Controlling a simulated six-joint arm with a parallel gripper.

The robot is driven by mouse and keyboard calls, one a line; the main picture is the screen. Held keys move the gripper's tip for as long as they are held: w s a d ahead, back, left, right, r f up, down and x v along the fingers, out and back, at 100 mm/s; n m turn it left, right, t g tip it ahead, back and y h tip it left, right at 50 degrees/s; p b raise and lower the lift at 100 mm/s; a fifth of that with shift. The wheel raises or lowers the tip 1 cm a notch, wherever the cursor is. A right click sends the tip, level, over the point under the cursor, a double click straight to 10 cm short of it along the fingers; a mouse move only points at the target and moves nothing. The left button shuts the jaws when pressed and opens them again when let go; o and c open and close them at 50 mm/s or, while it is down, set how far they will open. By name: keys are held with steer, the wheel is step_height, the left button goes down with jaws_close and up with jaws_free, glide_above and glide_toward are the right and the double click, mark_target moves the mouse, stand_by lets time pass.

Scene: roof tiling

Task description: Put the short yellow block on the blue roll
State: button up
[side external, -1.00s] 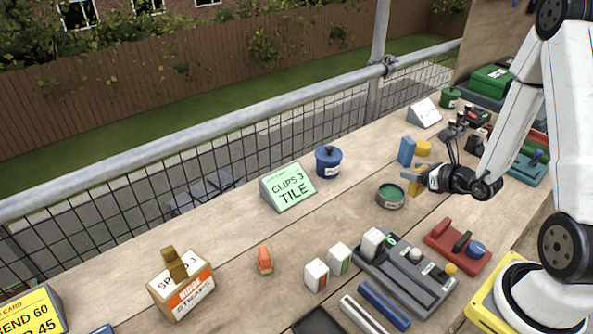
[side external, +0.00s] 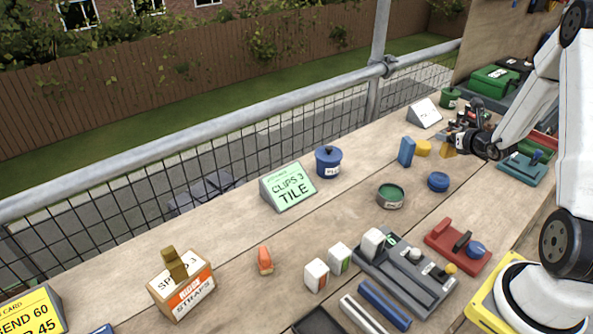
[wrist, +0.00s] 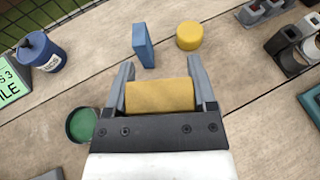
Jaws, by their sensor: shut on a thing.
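The short yellow block (wrist: 160,96) is between the two fingers of my gripper (wrist: 160,66) in the wrist view. In the side view, my gripper (side external: 455,142) holds this block (side external: 447,150) above the table, just right of a yellow roll (side external: 423,148). The blue roll (side external: 438,181) lies on the table, nearer the side camera than my gripper, with its top bare. I do not see the blue roll in the wrist view.
An upright blue block (side external: 406,151) stands beside the yellow roll. A green tin (side external: 390,196) stands left of the blue roll. A red holder (side external: 458,246) and a grey tray (side external: 405,275) lie nearer the side camera. Dark items stand behind my gripper.

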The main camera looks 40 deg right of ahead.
steer(key=shift+f, duration=2.15)
steer(key=shift+f, duration=1.8)
steer(key=shift+f, duration=0.1)
steer(key=o, duration=1.2)
steer(key=shift+c, duration=0.2)
steer(key=shift+s+a, duration=0.1)
steer(key=v, duration=0.7)
steer(key=shift+r, duration=0.25)
